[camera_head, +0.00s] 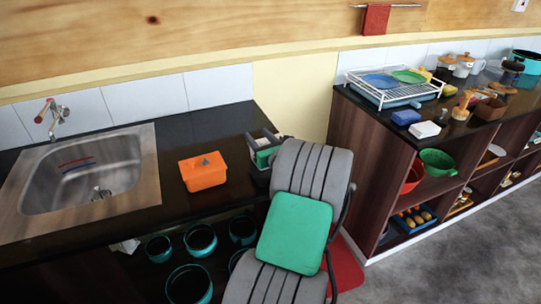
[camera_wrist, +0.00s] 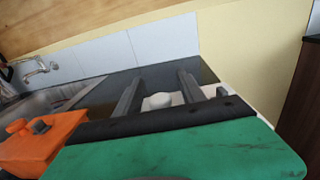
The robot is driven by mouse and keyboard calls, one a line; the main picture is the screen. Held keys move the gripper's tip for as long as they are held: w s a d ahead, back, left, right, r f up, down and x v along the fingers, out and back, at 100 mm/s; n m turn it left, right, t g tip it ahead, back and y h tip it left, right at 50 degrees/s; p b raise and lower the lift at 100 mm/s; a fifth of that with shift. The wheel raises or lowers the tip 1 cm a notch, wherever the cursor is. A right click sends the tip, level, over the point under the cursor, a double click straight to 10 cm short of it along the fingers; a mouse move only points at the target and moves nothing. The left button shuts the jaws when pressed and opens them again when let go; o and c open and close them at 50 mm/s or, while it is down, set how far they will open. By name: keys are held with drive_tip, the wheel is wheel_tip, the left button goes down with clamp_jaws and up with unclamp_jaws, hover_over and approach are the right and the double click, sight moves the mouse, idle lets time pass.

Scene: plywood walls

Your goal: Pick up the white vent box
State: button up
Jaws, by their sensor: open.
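The white vent box (camera_wrist: 161,100) is partly seen in the wrist view, low on the dark counter beyond my gripper. Its rounded top part shows between my two fingers, and a pale part shows past the right finger. The rest is hidden behind my gripper. In the head view only a small white patch of it (camera_head: 262,142) shows beside my arm. My gripper (camera_wrist: 160,82) is open, with its dark fingers apart on either side of the white top part. It also shows in the head view (camera_head: 261,139). I cannot tell whether the fingers touch the box.
An orange box (camera_head: 203,172) with a grey knob stands left of my gripper. A metal sink (camera_head: 85,170) is farther left. Teal pots (camera_head: 200,240) stand below the counter. The right counter holds a dish rack (camera_head: 392,86), a blue box (camera_head: 406,117) and another white box (camera_head: 424,130).

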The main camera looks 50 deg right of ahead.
clamp_jaws()
idle(0.3)
idle(1.0)
